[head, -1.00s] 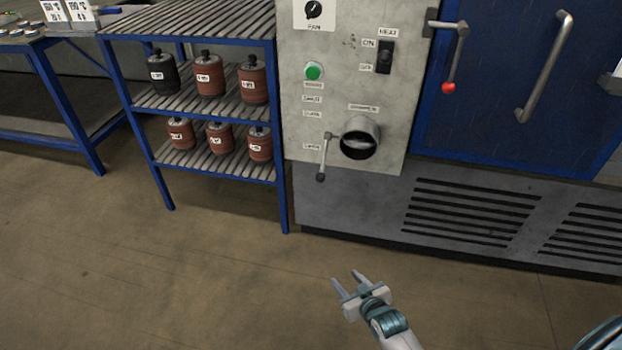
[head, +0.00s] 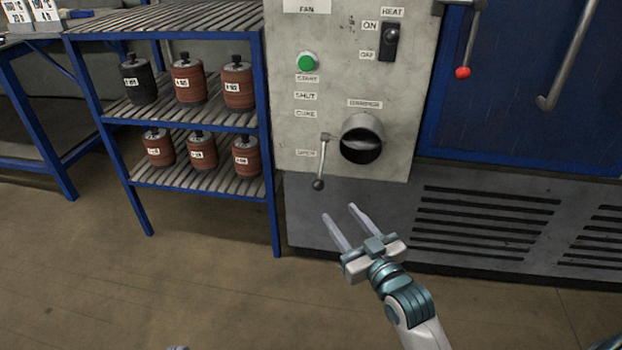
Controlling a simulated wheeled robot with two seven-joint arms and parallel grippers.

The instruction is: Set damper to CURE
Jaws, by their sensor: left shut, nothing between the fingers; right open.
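The damper lever (head: 321,162) is a thin grey handle with a dark knob on the pale control panel (head: 400,120). It hangs down, tilted slightly left, beside the OPEN label (head: 306,153). The CURE label (head: 305,114) and SHUT label (head: 305,96) are above OPEN. The round damper outlet (head: 361,140) is right of the lever. My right gripper (head: 338,213) is open and empty, below the lever knob and apart from it. Only a small tip of my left gripper (head: 178,348) shows at the bottom edge; it is shut, and the rest is out of frame.
A blue rack (head: 267,130) with dark and red-brown canisters (head: 188,82) stands left of the panel. A green START button (head: 307,62) and HEAT switch (head: 389,42) are above. A red-knobbed handle (head: 468,45) is on the blue door at right. The floor in front is clear.

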